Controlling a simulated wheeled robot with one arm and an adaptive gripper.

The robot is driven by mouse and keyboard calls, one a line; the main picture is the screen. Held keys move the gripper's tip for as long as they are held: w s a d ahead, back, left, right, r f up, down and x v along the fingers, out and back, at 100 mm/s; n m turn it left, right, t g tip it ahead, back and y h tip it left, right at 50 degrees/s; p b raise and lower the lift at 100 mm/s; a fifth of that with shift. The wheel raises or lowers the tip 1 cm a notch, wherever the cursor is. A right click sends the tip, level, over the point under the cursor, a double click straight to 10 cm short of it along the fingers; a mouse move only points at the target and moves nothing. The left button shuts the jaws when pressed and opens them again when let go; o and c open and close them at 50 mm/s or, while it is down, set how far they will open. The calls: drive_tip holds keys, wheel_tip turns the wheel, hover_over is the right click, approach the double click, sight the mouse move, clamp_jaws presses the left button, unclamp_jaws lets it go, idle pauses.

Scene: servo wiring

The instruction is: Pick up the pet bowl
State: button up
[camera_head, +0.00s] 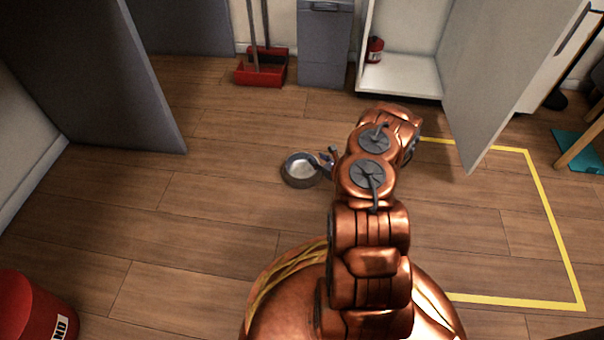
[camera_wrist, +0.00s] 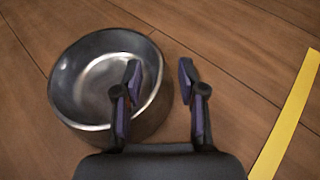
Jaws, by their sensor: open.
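The pet bowl (camera_head: 299,170) is a round grey metal bowl standing upright on the wooden floor, left of my arm in the head view. In the wrist view the bowl (camera_wrist: 92,84) fills the left side, and its shiny inside is visible. My gripper (camera_wrist: 160,72) is open. Its left finger lies over the bowl's right rim and inside in the picture, and its right finger is outside the bowl, over bare floor. The bowl's right wall shows between the fingers. In the head view my gripper (camera_head: 328,160) is at the bowl's right edge. I cannot tell whether a finger touches the bowl.
Yellow tape (camera_head: 556,230) marks the floor at the right. An open white cabinet (camera_head: 402,78) with its door (camera_head: 500,75) stands at the back right. A red dustpan (camera_head: 262,70) stands at the back. A red bin (camera_head: 30,305) is at front left. Floor around the bowl is clear.

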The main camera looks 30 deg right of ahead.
drive_tip(key=shift+w+f, duration=0.1)
drive_tip(key=shift+w, duration=0.15)
clamp_jaws()
idle(0.7)
